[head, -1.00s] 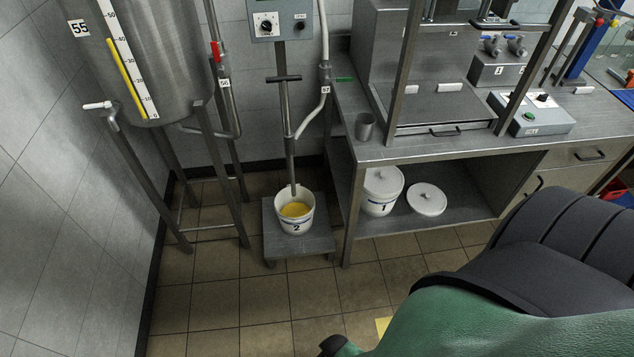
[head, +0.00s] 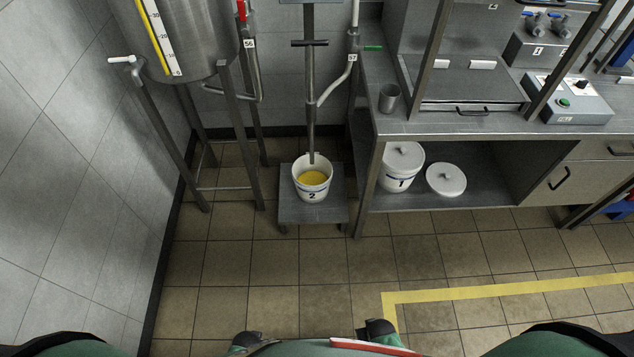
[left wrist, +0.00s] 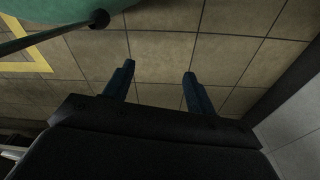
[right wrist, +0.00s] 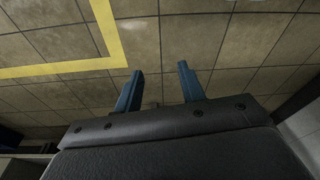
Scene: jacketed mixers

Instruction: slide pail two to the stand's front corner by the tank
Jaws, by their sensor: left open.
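Pail two (head: 312,187) is a white bucket marked 2 with yellow contents. It stands upright on the low grey stand (head: 296,214), and a vertical metal pipe (head: 311,130) comes down into its mouth. The steel tank (head: 180,40) on legs is to the left of the stand. My left gripper (left wrist: 159,78) shows in the left wrist view with its two blue fingers apart and only floor tiles between them. My right gripper (right wrist: 158,75) shows in the right wrist view, also with fingers apart and empty.
Pail one (head: 398,175) and a white lid (head: 446,180) sit on the shelf under the steel bench (head: 450,122) to the right. A metal cup (head: 389,97) stands on the bench. The tiled floor before the stand is clear, with a yellow line (head: 500,290) at right.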

